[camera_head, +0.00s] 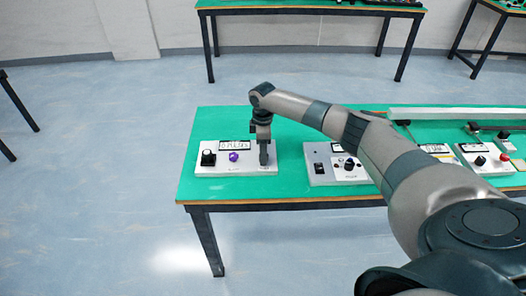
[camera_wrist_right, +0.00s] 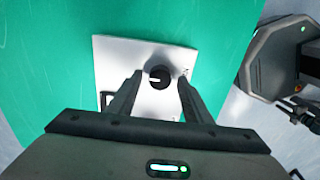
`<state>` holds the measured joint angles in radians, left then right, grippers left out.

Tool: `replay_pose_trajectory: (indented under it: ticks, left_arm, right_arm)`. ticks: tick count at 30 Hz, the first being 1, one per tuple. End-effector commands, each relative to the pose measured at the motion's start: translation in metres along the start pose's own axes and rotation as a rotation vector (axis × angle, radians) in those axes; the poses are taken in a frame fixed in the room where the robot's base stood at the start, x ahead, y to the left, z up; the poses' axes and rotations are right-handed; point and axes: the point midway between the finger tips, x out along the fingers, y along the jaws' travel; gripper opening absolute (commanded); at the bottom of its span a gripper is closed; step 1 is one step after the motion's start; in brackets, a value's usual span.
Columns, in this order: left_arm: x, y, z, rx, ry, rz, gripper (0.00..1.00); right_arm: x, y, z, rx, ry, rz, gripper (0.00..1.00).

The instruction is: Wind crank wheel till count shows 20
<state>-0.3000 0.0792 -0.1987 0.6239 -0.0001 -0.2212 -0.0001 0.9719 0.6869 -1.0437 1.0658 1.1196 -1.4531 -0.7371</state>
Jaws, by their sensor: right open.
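A white panel (camera_head: 215,170) lies on the left part of the green table. It carries a black knob on a dark base (camera_head: 208,158), a purple knob (camera_head: 233,157) and a small display (camera_head: 235,144) with figures too small to read. My right gripper (camera_head: 264,162) points down over the panel's right end. In the right wrist view, a round black knob with a white line (camera_wrist_right: 158,77) sits between the two open fingers, with no clear grip on it. Which knob is the crank wheel, I cannot tell. My left gripper is not seen.
Another control panel (camera_head: 321,178) stands to the right, partly behind my right arm. Further right are a panel with a red button (camera_head: 504,157) and a long pale bar (camera_head: 450,113). Green table (camera_head: 290,195) is bare in front of and between the panels.

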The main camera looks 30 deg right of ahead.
Motion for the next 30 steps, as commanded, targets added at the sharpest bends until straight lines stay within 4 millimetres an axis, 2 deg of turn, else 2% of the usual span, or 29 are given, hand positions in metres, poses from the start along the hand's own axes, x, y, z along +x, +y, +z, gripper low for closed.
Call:
replay_pose_trajectory:
  ticks: [5, 10, 11, 23, 30]
  left_arm:
    - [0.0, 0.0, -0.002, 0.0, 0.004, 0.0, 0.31]
    - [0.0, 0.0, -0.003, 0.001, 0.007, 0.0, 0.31]
    - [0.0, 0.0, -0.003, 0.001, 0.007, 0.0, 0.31]
    - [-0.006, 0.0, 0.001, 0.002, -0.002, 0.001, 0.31]
    - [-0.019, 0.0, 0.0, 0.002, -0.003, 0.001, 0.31]
  right_arm:
    - [0.0, 0.0, 0.0, 0.0, 0.0, 0.0, 0.45]
    - [0.0, 0.0, 0.0, 0.0, 0.0, 0.0, 0.07]
    - [0.0, 0.0, 0.0, 0.0, 0.0, 0.0, 0.04]
    - [-0.001, -0.001, -0.001, 0.04, 0.0, -0.001, 0.04]
    - [-0.003, 0.0, 0.0, 0.157, 0.0, -0.002, 0.04]
